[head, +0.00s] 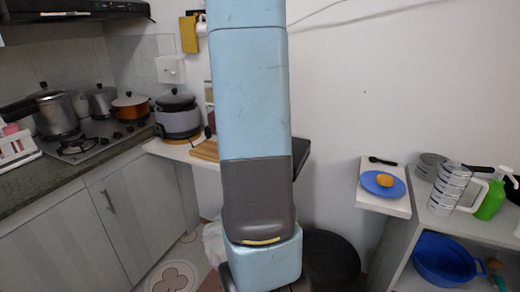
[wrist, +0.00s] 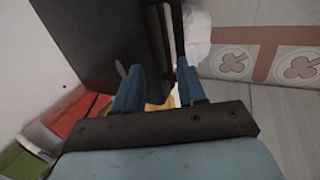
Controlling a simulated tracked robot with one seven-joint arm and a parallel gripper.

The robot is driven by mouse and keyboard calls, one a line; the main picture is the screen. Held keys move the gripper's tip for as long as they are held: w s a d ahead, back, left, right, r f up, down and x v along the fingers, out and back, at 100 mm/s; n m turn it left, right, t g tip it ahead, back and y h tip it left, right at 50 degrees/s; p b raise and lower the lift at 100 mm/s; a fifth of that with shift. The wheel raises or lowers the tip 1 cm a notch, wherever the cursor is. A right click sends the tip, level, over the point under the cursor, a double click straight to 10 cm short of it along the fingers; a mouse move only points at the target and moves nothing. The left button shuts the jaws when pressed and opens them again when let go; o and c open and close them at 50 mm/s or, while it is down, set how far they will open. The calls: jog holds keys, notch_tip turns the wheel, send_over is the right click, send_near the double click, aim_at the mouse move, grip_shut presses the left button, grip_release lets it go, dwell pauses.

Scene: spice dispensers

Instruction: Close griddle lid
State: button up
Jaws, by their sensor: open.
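A dark flat piece (head: 300,155), which looks like part of the griddle, shows just right of my arm in the head view; my arm hides most of that area. In the wrist view a large dark panel (wrist: 95,35), seemingly the griddle or its lid, fills the upper left and middle. I cannot tell the lid's angle. My gripper (wrist: 158,66) is open, its two blue fingers apart at the panel's lower right part. No lid edge is clearly held between them. The head view does not show the fingertips.
A rice cooker (head: 177,115) and wooden board (head: 205,150) stand left of my arm. A stove (head: 92,137) with pots is farther left. A blue plate (head: 383,184) sits on a white shelf at right. A black bin (head: 330,258) stands below. Red and green items (wrist: 75,112) lie lower left in the wrist view.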

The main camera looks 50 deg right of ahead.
jog(key=shift+a, duration=0.1)
jog(key=v, duration=1.3)
jog(key=shift+r, duration=0.35)
jog(key=s+a+r+m+t+y, duration=0.1)
jog(key=s+a, duration=0.3)
jog(key=a, duration=0.6)
jog(key=s+a+r+m+t+y, duration=0.1)
jog(key=s+a+r+y, duration=0.1)
jog(key=a, duration=0.8)
jog(key=s+a+r+m+t+y, duration=0.1)
jog(key=s+a, duration=0.4)
jog(key=a, duration=0.5)
jog(key=shift+s+a+r+m+t+y, duration=0.2)
jog(key=shift+s+r+m+t+y, duration=0.15)
jog(key=shift+r+m+t, duration=0.2)
